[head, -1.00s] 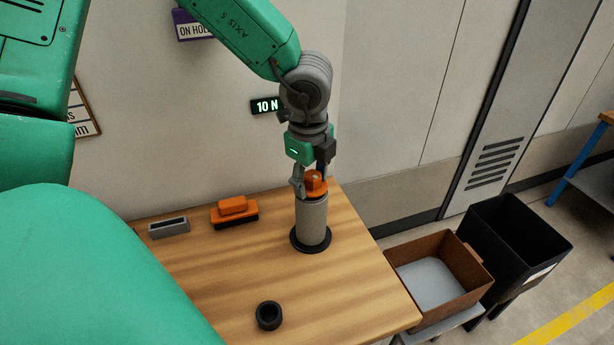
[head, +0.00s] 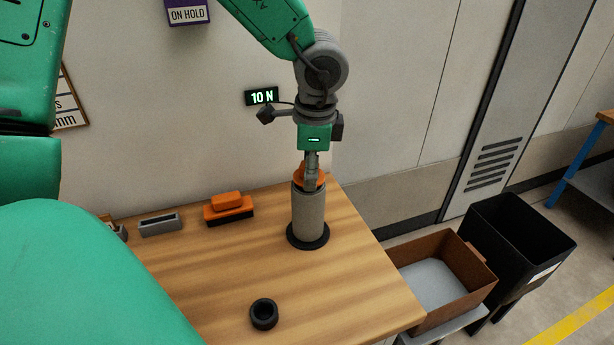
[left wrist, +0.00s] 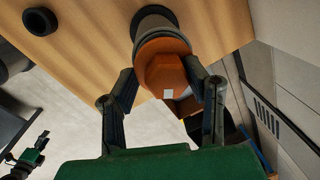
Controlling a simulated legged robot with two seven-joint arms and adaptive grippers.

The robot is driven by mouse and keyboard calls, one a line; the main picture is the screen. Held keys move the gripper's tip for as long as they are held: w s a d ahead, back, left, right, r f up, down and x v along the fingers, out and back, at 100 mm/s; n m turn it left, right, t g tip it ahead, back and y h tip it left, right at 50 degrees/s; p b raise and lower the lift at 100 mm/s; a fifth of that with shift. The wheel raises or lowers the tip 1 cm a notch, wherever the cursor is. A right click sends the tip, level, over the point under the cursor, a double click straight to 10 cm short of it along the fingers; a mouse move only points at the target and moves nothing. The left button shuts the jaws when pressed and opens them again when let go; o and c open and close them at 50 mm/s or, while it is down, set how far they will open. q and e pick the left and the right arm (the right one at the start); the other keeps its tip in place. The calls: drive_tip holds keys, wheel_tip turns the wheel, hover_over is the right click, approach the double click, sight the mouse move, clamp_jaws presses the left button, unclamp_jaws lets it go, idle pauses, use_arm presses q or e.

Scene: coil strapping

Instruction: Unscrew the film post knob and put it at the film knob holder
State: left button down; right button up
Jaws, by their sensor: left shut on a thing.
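The orange film post knob (head: 299,176) sits on top of the grey film post (head: 309,212), which stands upright on a black base on the wooden table. My left gripper (head: 311,184) points down from above and is shut on the knob.
An orange block on a dark base (head: 229,209) and a grey slotted block (head: 160,224) stand at the table's back left. A brown bin (head: 456,301) and a black bin (head: 530,215) stand right of the table (head: 350,290). A display (head: 262,96) reads 10 N.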

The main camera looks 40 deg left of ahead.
use_arm(q)
drive_tip(key=shift+w+d, duration=0.15)
drive_tip(key=shift+d, duration=0.05)
drive_tip(key=shift+f+n+b, duration=0.1)
drive_tip(key=shift+n+b, duration=0.4)
drive_tip(key=shift+b, duration=0.4)
drive_tip(key=shift+n+b, duration=0.35)
drive_tip(key=shift+n, duration=0.05)
drive_tip(key=c, duration=0.8)
unclamp_jaws()
drive_tip(key=shift+w, duration=0.1)
drive_tip(key=shift+d, duration=0.2)
drive_tip(key=shift+r, duration=0.2)
